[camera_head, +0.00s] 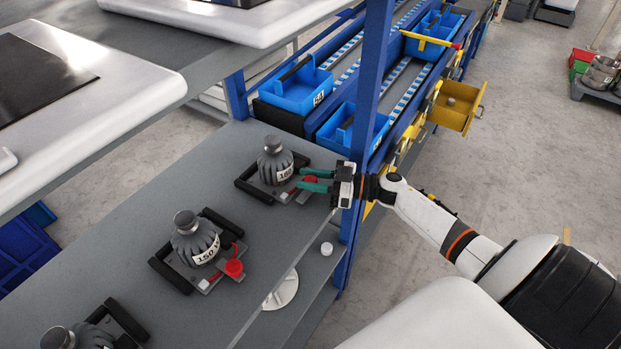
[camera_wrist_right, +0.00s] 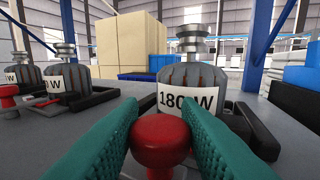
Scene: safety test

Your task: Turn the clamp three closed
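The far clamp (camera_head: 288,192) holds a grey ribbed weight (camera_head: 275,163) with a 180 W label, also in the right wrist view (camera_wrist_right: 192,97). The clamp's red knob (camera_head: 309,182) sits at its right front corner and shows large in the right wrist view (camera_wrist_right: 160,143). My right gripper (camera_head: 314,180) has its two green fingers on either side of this knob, in the right wrist view too (camera_wrist_right: 161,103). The knob about fills the gap; I cannot tell whether the fingers press on it. My left gripper is not in view.
A 150 W weight (camera_head: 195,240) stands in the middle clamp, with its red knob (camera_head: 234,267) and red lever. Another clamped weight (camera_head: 75,337) is cut off at lower left. A blue post (camera_head: 368,90) stands close beside my right gripper.

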